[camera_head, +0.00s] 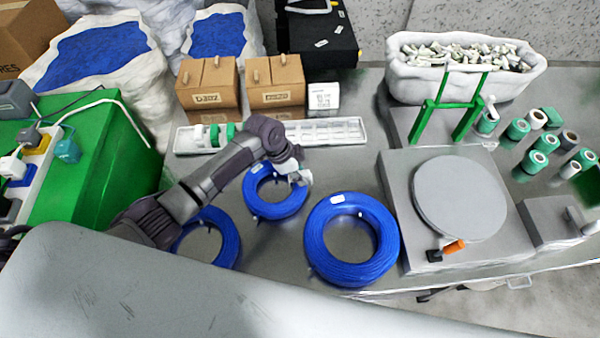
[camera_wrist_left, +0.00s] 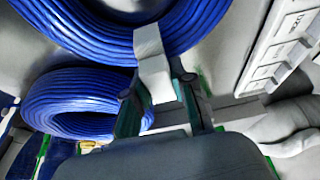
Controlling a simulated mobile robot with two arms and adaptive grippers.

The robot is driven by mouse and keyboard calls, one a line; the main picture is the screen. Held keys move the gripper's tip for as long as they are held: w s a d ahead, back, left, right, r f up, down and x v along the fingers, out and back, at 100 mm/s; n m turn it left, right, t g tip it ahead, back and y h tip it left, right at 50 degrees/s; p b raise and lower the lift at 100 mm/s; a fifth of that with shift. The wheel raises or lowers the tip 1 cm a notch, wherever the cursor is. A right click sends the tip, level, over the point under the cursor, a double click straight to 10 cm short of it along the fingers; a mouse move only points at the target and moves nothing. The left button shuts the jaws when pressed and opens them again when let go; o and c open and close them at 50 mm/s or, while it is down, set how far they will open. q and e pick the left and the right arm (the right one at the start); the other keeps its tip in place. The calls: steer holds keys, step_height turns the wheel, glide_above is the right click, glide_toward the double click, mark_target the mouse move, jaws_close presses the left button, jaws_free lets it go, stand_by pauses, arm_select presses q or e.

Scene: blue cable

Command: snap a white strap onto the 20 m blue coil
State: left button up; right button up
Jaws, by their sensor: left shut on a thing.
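Three blue coils lie on the grey bench in the head view: a middle one (camera_head: 262,207), a large one (camera_head: 388,243) to its right, and one (camera_head: 222,243) partly behind my left arm. I cannot read which is the 20 m coil. My left gripper (camera_head: 296,172) is over the right side of the middle coil. In the left wrist view the gripper (camera_wrist_left: 160,98) is shut on a white strap (camera_wrist_left: 152,60), whose free end overlaps a coil (camera_wrist_left: 85,28); contact is unclear. Another coil (camera_wrist_left: 75,125) shows there at left. My right gripper is not in view.
A white tray (camera_head: 340,131) lies behind the coils, with cardboard boxes (camera_head: 208,85) behind it. A grey scale-like block with a round plate (camera_head: 460,198) stands right of the large coil. A white bin (camera_head: 420,87) of small pieces and several green rolls are at the right.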

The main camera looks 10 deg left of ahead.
arm_select(q)
steer(key=shift+f+b, duration=0.35)
steer(key=shift+f, duration=0.3)
steer(key=shift+r, duration=0.2)
steer(key=shift+r+p, duration=0.45)
steer(key=shift+p, duration=0.25)
steer(key=shift+f, duration=0.4)
stand_by(1.1)
steer(key=o, duration=1)
